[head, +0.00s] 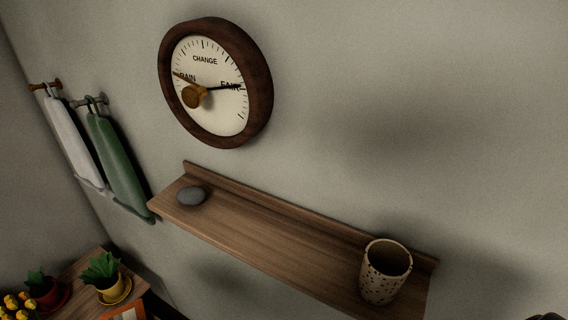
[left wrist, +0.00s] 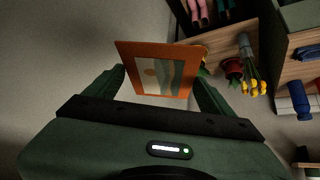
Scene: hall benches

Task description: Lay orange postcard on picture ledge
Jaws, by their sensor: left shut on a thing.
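The orange postcard (left wrist: 128,51) has an orange border around a pale and teal picture. My left gripper (left wrist: 158,82) is shut on it, with one green finger at each side in the left wrist view. In the head view an orange-edged corner of the postcard (head: 126,313) shows at the bottom edge, lower than the ledge and apart from it. The picture ledge (head: 270,228) is a brown wooden shelf with a raised back lip on the wall. My right gripper is not in view.
A grey stone (head: 190,196) lies at the ledge's left end and a speckled cup (head: 385,272) stands at its right end. The ledge between them is clear. A round dial (head: 215,85) hangs above. Cloths (head: 118,160) hang left; potted plants (head: 103,275) stand lower left.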

